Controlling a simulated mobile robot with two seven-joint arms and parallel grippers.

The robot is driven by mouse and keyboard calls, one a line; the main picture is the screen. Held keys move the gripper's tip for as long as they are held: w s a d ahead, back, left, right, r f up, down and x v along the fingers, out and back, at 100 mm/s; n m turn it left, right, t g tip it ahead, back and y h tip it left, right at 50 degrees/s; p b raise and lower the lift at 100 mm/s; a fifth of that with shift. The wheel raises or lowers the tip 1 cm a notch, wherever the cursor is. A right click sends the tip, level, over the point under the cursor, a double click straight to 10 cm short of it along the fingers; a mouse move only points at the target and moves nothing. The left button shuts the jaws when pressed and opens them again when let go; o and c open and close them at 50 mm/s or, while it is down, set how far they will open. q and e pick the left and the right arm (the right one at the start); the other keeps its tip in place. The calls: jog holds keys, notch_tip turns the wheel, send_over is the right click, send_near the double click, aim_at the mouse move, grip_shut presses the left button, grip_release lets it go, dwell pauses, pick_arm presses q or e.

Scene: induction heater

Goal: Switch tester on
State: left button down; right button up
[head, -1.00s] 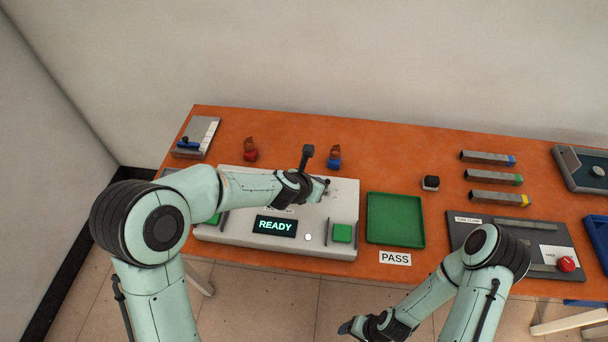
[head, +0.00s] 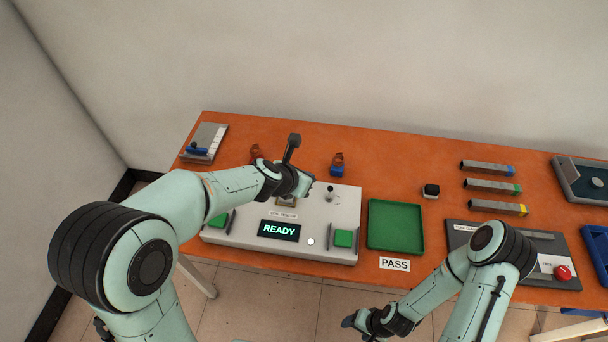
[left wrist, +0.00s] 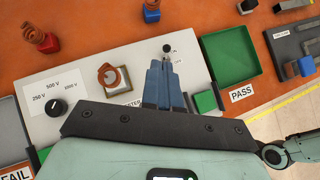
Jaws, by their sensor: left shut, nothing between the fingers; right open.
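The tester (head: 225,236) is a pale box on the table, and its display (head: 279,230) is lit and reads READY. Its toggle switch (head: 329,190) stands on the upper right of the top face. It also shows in the left wrist view as a dark-tipped lever (left wrist: 167,48) with small labels beside it. My left gripper (head: 304,186) is shut and empty, left of the switch in the head view. Its blue fingertips (left wrist: 163,64) are just below the lever in the left wrist view, apparently apart from it. My right gripper (head: 346,321) is open, in front of the table.
A copper coil (left wrist: 109,77) sits in a socket on the tester, left of my fingers. A voltage knob (left wrist: 57,107) is farther left. A green PASS tray (head: 395,226) stands right of the tester. Coils on red and blue bases (head: 337,170) stand behind it.

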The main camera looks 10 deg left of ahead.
pick_arm(q)
jog(key=shift+s+a+r, duration=0.2)
jog(key=shift+s+r, duration=0.15)
jog(key=shift+r, duration=0.25)
dwell(0.4)
